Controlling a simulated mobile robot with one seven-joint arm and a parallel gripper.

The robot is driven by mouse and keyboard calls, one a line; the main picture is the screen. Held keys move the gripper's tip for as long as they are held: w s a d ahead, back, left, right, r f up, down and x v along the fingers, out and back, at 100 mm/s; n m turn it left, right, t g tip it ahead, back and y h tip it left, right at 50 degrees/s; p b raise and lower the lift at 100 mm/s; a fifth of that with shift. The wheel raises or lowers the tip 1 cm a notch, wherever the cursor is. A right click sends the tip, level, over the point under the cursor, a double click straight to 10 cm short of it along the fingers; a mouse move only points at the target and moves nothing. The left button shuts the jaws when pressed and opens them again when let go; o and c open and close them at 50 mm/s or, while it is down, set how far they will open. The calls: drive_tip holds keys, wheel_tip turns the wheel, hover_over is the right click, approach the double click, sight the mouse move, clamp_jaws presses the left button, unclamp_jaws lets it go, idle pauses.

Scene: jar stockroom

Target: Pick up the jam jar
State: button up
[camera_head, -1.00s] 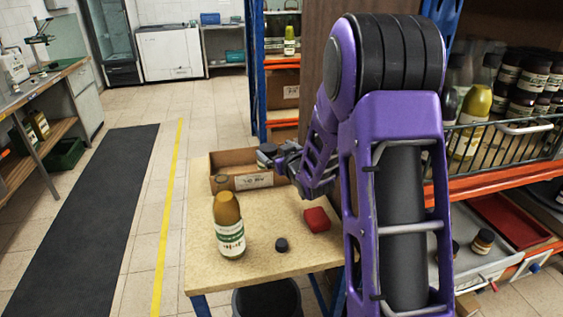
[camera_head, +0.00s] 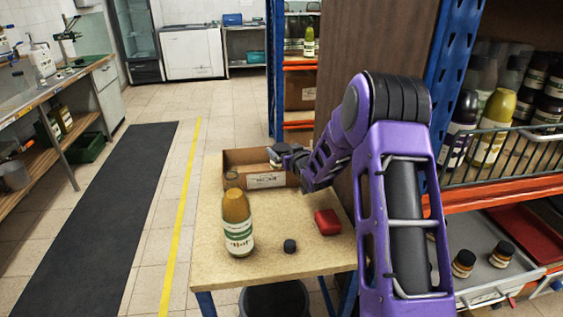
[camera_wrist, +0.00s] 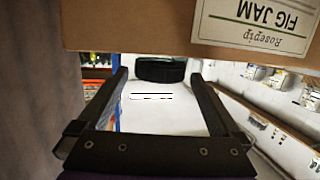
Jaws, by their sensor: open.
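No jar is clearly marked as the jam jar in the head view. A small dark, glassy jar (camera_head: 232,179) stands near the left end of the cardboard box, partly hidden by a bottle; I cannot read a label on it. My gripper (camera_head: 273,155) is open just above the box (camera_head: 228,160), to the right of that jar. In the wrist view my open fingers (camera_wrist: 160,78) show with nothing clearly between them. A box labelled "Fig Jam" (camera_wrist: 130,25) appears upside down beyond them. A dark rounded thing (camera_wrist: 160,70) beside its edge is unclear.
The table (camera_head: 265,225) holds a mustard-coloured bottle (camera_head: 237,222), a dark lid-like piece (camera_head: 290,245) and a red block (camera_head: 328,222). At right, a shelf has a wire basket (camera_head: 510,165) of bottles and a grey tray (camera_head: 480,285) with dark-lidded jars (camera_head: 464,263).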

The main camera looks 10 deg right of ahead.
sight(280, 146)
drive_tip(key=shift+x, duration=2.85)
drive_tip(key=shift+f, duration=0.15)
clamp_jaws()
drive_tip(key=shift+r, duration=0.2)
